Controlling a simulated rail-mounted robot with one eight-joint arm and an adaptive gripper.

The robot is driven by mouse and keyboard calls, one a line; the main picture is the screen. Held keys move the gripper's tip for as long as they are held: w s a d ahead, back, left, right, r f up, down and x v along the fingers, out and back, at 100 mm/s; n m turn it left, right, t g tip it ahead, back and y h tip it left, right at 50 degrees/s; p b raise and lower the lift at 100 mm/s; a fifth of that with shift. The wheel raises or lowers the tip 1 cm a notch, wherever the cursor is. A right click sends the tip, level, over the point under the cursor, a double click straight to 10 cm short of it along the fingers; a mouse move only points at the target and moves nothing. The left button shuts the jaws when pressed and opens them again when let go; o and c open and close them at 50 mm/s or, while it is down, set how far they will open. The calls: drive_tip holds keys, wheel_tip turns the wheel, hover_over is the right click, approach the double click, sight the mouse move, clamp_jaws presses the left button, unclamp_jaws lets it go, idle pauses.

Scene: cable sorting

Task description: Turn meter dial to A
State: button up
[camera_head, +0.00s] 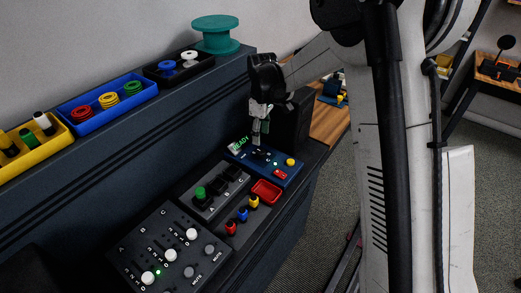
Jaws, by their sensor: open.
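The blue meter (284,182) lies on the dark bench at the centre, with a green lit display (239,145) whose text appears to be "READY". A black dial (262,156) is on its face, with a yellow button and a red part to its right. The dial's letters and pointing direction are too small to read. My gripper (260,137) points down just above the dial, fingers open. From this view I cannot tell whether the fingers touch the dial or are around it.
A black box (291,122) stands close behind my gripper. A small red tray (267,191), a panel with a green plug (199,193) and a panel with white knobs (165,250) lie in front. Trays of coloured spools and a teal spool (216,33) are on the left shelf.

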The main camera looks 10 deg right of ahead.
sight(261, 151)
wheel_tip(261, 151, down, 8)
drive_tip(key=shift+s+r, duration=0.1)
drive_tip(key=shift+s, duration=0.05)
idle(0.3)
drive_tip(key=c, duration=1.2)
drive_tip(key=shift+o, duration=0.2)
